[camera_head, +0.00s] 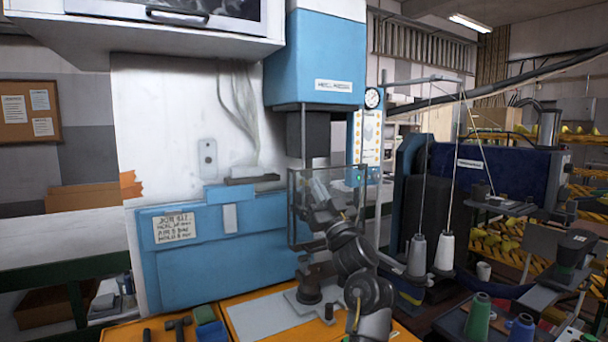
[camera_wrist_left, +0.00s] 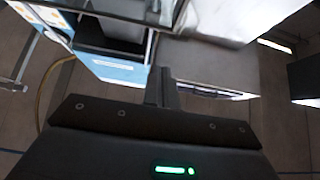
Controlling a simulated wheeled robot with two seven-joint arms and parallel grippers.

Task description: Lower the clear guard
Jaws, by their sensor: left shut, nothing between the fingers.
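The clear guard (camera_head: 298,215) is a see-through box with a thin dark frame, hanging below the blue press head (camera_head: 315,60), above the grey base plate (camera_head: 265,317). My left arm rises from the bottom in front of it. My left gripper (camera_head: 318,190) overlaps the guard's pane in the head view; whether it touches is unclear. In the left wrist view my left gripper (camera_wrist_left: 161,88) has its fingers together with nothing between them. A dark-framed clear edge (camera_wrist_left: 110,12), likely the guard, lies just beyond the fingertips.
A blue panel with a paper note (camera_head: 175,228) is left of the guard. A pressure gauge (camera_head: 372,98) and button panel stand right of it. Thread cones (camera_head: 445,252) and a dark blue sewing machine (camera_head: 490,170) crowd the right. Tools (camera_head: 178,327) lie at the front left.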

